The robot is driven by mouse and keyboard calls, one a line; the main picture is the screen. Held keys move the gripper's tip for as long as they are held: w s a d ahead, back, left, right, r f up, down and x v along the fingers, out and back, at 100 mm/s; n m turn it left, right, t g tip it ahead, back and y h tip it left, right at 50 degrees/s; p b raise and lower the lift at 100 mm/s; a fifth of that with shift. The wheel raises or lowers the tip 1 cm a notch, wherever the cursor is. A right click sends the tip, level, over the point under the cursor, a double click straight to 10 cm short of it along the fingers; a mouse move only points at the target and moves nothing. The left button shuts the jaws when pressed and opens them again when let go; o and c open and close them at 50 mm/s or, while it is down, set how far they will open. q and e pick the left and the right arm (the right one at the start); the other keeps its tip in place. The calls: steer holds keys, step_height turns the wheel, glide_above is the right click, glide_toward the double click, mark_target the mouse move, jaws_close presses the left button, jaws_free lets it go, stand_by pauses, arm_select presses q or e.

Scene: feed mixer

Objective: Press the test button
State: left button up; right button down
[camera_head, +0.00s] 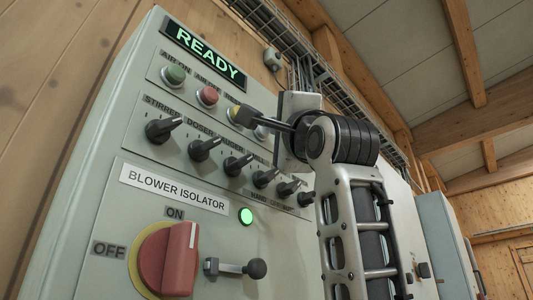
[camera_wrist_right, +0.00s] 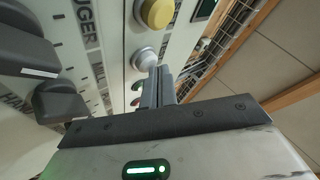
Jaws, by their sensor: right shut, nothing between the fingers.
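The upper row of the control panel (camera_head: 105,120) has a green button (camera_head: 174,74), a red button (camera_head: 208,96), a yellow button (camera_head: 233,113) and a pale button (camera_head: 261,132), the last partly hidden by my right gripper. In the right wrist view, the yellow button (camera_wrist_right: 157,13) and the pale button (camera_wrist_right: 143,59) are near the fingers. My right gripper (camera_head: 245,117) is shut and empty, its tips at the yellow and pale buttons; contact cannot be told. It also shows in the right wrist view (camera_wrist_right: 159,72). My left gripper is out of view.
A row of black selector knobs (camera_head: 204,149) lies below the buttons. Lower down are a red isolator knob (camera_head: 168,259), a black-knobbed handle (camera_head: 256,268) and a lit green lamp (camera_head: 246,215). A green READY display (camera_head: 205,54) tops the panel. Cable tray (camera_head: 300,45) runs above right.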

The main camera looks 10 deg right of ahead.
steer(key=shift+w+a, duration=0.15)
steer(key=shift+w, duration=0.05)
stand_by(0.4)
steer(key=shift+s+d, duration=0.55)
steer(key=shift+s, duration=0.15)
steer(key=shift+b, duration=0.3)
steer(key=s+d+b, duration=0.1)
steer(key=s, duration=0.1)
steer(key=s+d, duration=0.2)
steer(key=shift+b, duration=0.35)
